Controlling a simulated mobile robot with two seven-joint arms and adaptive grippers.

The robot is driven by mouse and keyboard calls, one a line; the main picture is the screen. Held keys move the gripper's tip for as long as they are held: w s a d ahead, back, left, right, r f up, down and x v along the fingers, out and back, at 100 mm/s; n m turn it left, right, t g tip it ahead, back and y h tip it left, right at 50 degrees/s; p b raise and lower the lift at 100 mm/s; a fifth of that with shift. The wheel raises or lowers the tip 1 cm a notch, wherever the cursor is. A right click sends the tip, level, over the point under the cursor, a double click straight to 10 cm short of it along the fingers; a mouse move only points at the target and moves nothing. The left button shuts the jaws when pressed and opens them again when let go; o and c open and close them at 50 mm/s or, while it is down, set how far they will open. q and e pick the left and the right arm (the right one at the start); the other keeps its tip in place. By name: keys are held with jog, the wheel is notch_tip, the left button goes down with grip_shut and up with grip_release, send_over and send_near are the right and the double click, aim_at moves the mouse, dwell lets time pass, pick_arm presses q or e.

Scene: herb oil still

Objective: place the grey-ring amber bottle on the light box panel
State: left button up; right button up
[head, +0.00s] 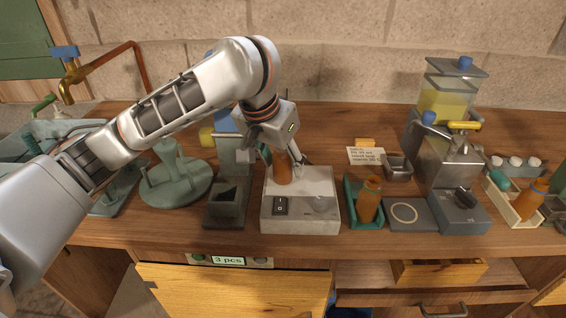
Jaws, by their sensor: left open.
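The light box (300,213) is a pale box with a bright panel (315,182) on top and a dark switch on its front. An amber bottle (282,170) stands upright on the back left part of this panel. My left gripper (284,157) is over it from above, with its fingers apart on either side of the bottle. The gripper hides the bottle's top, so its ring colour cannot be told. A second amber bottle (369,201) stands tilted in a green tray (352,217). My right gripper is not in view.
A dark pad with a pale ring (405,214) and a grey press machine (455,190) are to the right. A cream crate (502,205) holds a blue-ringed amber bottle (531,199). A green stand (174,186) and dark block (226,208) are left. A drawer (235,288) sticks out below.

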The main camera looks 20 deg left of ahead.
aim_at(277, 155)
pick_arm(q)
jog(key=p+v, duration=0.2)
jog(key=v, duration=0.3)
jog(key=shift+w+a+r, duration=0.1)
jog(key=shift+w+r, duration=0.05)
jog(key=shift+r, duration=0.1)
jog(key=shift+s+p+v, duration=0.15)
jog(key=shift+p+v, duration=0.5)
jog(key=shift+v, duration=0.8)
jog(key=shift+s+p+v, duration=0.15)
jog(key=shift+p+v, duration=0.45)
jog(key=shift+v, duration=0.85)
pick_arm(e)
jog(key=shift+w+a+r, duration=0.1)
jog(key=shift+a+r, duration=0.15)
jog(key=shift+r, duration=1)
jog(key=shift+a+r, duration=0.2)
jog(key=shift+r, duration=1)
pick_arm(q)
jog(key=shift+f, duration=0.1)
